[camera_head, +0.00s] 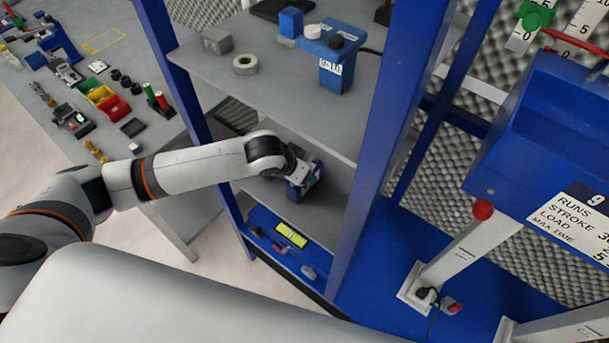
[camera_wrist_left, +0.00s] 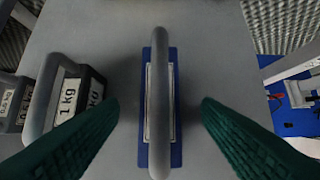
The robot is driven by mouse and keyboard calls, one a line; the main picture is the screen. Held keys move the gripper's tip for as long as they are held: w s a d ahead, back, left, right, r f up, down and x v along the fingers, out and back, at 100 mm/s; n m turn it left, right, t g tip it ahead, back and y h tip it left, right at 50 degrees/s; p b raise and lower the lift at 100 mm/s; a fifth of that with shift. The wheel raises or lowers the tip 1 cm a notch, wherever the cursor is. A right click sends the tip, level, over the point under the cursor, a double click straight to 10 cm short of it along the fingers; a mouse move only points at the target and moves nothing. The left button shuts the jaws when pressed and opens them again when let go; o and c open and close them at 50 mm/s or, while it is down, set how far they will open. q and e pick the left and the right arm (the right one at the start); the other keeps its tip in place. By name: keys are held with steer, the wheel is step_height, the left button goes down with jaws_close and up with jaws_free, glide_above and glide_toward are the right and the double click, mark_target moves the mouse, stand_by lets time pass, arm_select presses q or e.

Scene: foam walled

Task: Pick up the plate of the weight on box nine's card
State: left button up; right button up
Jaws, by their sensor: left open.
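Box nine (camera_head: 540,120) is blue and stands at the right in the head view. Its white card (camera_head: 575,222) reads runs, stroke, load and max time, with the values cut off by the picture edge. My left gripper (camera_head: 310,182) reaches into the shelf's lower compartment. In the left wrist view its two green fingers (camera_wrist_left: 160,125) are open, on either side of a blue plate (camera_wrist_left: 175,150) with a grey bar handle (camera_wrist_left: 158,90). The handle hides most of the plate's label. A dark weight marked 1 kg (camera_wrist_left: 95,90) stands just left of it.
Another weight (camera_wrist_left: 12,100) stands at the far left in the wrist view. The shelf's upper board (camera_head: 270,100) lies above my left arm. A blue upright (camera_head: 375,130) stands to its right. A table with several tools (camera_head: 100,130) is at the left.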

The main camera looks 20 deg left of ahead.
arm_select(q)
steer(key=shift+x, duration=1.5)
jaws_close()
steer(key=shift+w+r, duration=0.25)
steer(key=shift+w, duration=0.05)
